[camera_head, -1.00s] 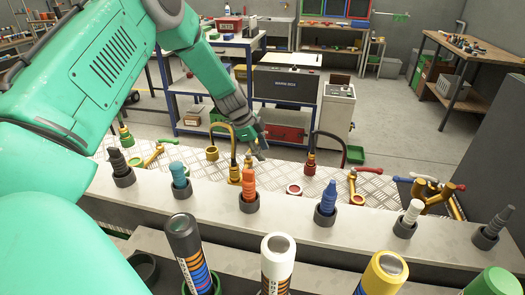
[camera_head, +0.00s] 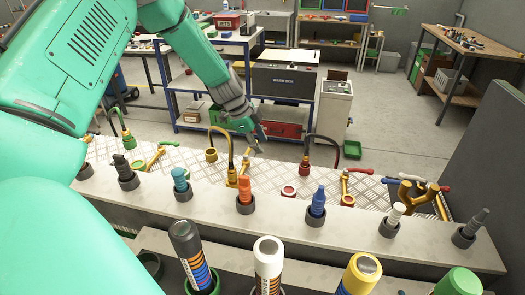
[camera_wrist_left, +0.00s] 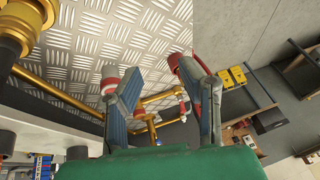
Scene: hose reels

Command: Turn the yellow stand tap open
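In the left wrist view the fingers (camera_wrist_left: 165,105) are spread apart. A thin gold bar (camera_wrist_left: 157,98) shows between them, and a large gold fitting (camera_wrist_left: 18,30) is at the top left. I cannot tell whether the fingers touch any tap part. My right gripper is out of view.
A red stand tap (camera_head: 305,167) and a green one (camera_head: 127,139) flank it. Gold valves with red levers (camera_head: 360,171) stand to the right. A front ledge (camera_head: 285,222) holds coloured nozzles, with bottles (camera_head: 268,260) nearer me. Open floor lies behind the bench.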

